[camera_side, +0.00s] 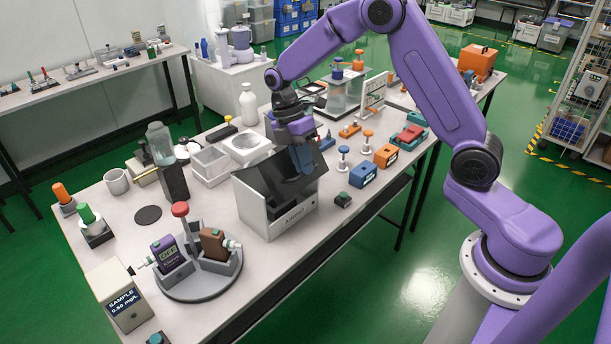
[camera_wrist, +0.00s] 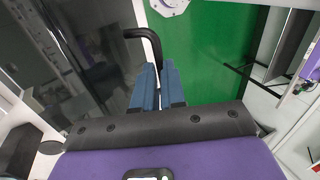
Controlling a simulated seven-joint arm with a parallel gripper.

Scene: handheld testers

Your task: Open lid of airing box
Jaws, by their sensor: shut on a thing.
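A black bent handle (camera_wrist: 141,33) stands out from the lid's edge. My gripper (camera_side: 305,168) is at the lid's right side, its blue fingers (camera_wrist: 158,72) closed around the handle's end. The grip itself is partly hidden by the fingers.
A small dark button block (camera_side: 343,199) and a blue box (camera_side: 363,175) are to the right.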

